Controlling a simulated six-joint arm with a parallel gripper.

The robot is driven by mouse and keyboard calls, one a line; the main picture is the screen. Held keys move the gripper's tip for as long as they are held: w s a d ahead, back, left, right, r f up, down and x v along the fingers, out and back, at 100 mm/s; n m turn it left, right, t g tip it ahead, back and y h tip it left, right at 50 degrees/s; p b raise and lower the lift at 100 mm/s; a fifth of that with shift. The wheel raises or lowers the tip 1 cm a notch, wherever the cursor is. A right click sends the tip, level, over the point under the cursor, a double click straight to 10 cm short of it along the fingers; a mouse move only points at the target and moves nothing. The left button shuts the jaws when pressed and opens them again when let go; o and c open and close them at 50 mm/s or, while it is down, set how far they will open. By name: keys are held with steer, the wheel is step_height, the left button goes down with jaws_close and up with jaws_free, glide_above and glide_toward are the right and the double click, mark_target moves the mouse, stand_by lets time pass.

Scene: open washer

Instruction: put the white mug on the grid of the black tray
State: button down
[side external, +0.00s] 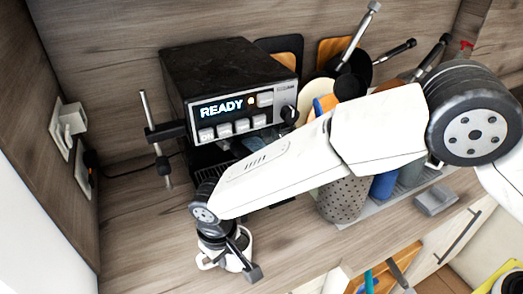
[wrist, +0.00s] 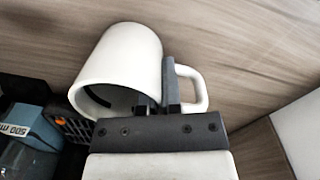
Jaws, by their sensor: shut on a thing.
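The white mug (side external: 240,242) is under my gripper (side external: 244,266) at the front of the wooden counter in the side external view. In the wrist view the mug (wrist: 122,55) shows its open rim toward the camera, with its handle at right. My gripper (wrist: 160,95) is shut on the mug's wall beside the handle, one finger at the opening and one on the outside. I cannot tell whether the mug touches the counter. The black tray (side external: 207,172) with dark slats sits below the black machine, partly hidden by my arm.
The black machine (side external: 222,85) shows READY on its display. A metal rod (side external: 155,135) stands at its left. A perforated holder (side external: 344,198) and several utensils stand to the right. A blue box (wrist: 35,127) is at the wrist view's left edge. Counter left of the mug is clear.

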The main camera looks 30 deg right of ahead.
steer(key=c, duration=0.8)
jaws_free()
steer(key=shift+f, duration=0.1)
step_height(320, 180, up, 12)
steer(key=shift+a+r, duration=0.15)
steer(key=shift+r, duration=0.05)
steer(key=shift+s, duration=0.1)
steer(key=d+m, duration=0.1)
steer(key=d, duration=1.6)
steer(key=s+d+f+m+t, duration=0.1)
steer(key=s+d, duration=0.3)
steer(key=d, duration=0.7)
steer(key=s+d+f+m+t, duration=0.1)
steer(key=s+d+f+m, duration=0.1)
steer(key=d, duration=0.9)
steer(key=shift+s+f+m, duration=0.3)
steer(key=shift+s+f, duration=0.15)
steer(key=shift+s, duration=0.75)
